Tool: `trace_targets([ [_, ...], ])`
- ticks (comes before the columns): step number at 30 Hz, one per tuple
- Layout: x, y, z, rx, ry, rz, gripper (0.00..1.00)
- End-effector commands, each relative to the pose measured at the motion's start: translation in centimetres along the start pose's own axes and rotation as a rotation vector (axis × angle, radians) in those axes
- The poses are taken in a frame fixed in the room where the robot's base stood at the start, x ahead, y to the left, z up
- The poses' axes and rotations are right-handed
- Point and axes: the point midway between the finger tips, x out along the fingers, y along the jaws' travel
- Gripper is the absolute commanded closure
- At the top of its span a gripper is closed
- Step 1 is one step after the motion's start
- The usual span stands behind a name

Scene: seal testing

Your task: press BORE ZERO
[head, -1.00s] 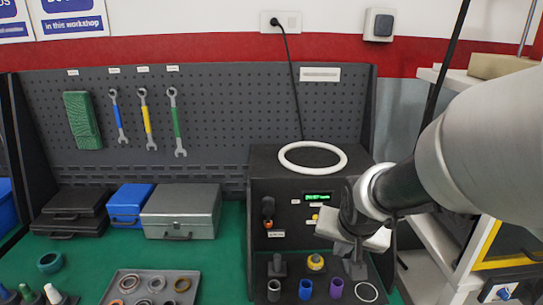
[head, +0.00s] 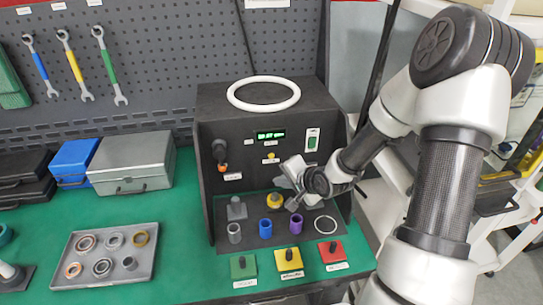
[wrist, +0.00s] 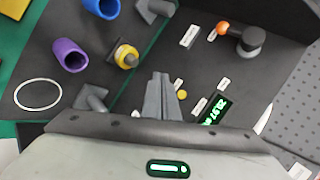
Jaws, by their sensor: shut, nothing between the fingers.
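A dark test unit stands on the green bench, with a lit green display (head: 270,135) on its front. A small yellow button (head: 270,157) sits below the display between small labels; I cannot read which names BORE ZERO. The button also shows in the wrist view (wrist: 182,94), beside the display (wrist: 215,112). My gripper (wrist: 160,76) is shut and empty. Its fingers point toward the unit's front, and in the wrist view the yellow button is just right of them, apart in the picture. In the head view the wrist hides part of the unit's lower right front.
An orange-tipped knob (head: 221,152) sticks out left of the display. Blue (head: 265,229) and purple (head: 296,224) sleeves and a white ring (head: 326,225) lie below the gripper.

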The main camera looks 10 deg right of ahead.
Motion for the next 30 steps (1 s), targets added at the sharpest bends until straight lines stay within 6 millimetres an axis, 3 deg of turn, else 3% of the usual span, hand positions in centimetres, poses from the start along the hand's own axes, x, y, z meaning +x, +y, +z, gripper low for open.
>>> trace_targets([
  [8,0.4,-0.2,-0.3,-0.002,0.0,0.002,1.0],
  [21,4.4,-3.2,-3.2,-0.002,0.0,0.001,1.0],
  [30,6.0,-4.3,-4.4,-0.002,0.0,0.003,1.0],
])
